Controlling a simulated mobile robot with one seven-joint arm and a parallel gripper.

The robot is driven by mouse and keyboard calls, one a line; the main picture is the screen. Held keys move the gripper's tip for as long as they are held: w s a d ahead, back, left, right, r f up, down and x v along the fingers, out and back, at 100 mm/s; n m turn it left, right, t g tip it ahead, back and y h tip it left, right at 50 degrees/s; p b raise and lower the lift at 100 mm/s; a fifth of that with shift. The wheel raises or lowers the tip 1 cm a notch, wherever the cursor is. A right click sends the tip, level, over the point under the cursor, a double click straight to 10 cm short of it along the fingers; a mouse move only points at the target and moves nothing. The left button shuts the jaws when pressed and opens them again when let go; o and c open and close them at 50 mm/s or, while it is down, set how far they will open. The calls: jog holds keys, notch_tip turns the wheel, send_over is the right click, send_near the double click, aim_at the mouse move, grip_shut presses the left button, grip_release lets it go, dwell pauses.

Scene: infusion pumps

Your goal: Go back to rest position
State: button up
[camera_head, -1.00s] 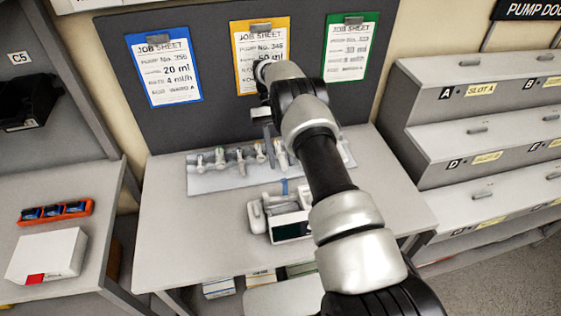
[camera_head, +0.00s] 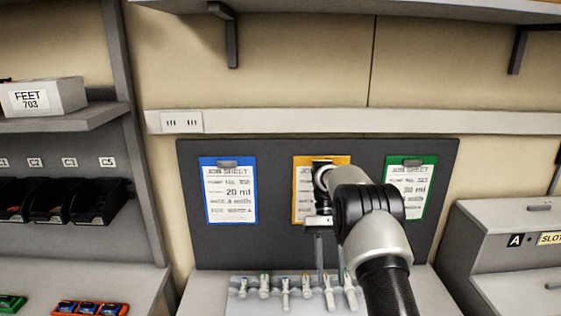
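My gripper (camera_head: 330,268) shows in the head view in front of the dark board, pointing down above the row of syringes. Its two thin grey fingers are spread apart with a gap between them, and I see nothing held. My arm covers part of the yellow job sheet (camera_head: 308,177). The blue job sheet (camera_head: 229,190) and the green job sheet (camera_head: 410,186) hang on the board at either side. Several syringes (camera_head: 285,292) lie in a pale rack on the bench below. The pump seen earlier on the bench is outside this view.
A shelf (camera_head: 90,122) with a white box (camera_head: 42,97) and dark bins (camera_head: 98,203) stands at the left. An orange tray (camera_head: 90,308) sits low on the left. The slot cabinet (camera_head: 505,240) is at the right. A wall shelf (camera_head: 360,10) runs overhead.

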jog(key=s+r+t, duration=0.4)
jog(key=s+r, duration=0.1)
jog(key=r, duration=0.5)
jog(key=s+r+t, duration=0.3)
jog(key=s+r, duration=0.2)
jog(key=r, duration=0.5)
jog(key=s+t, duration=0.6)
jog(key=s, duration=1)
jog(key=shift+t, duration=0.4)
jog(key=shift+f, duration=0.1)
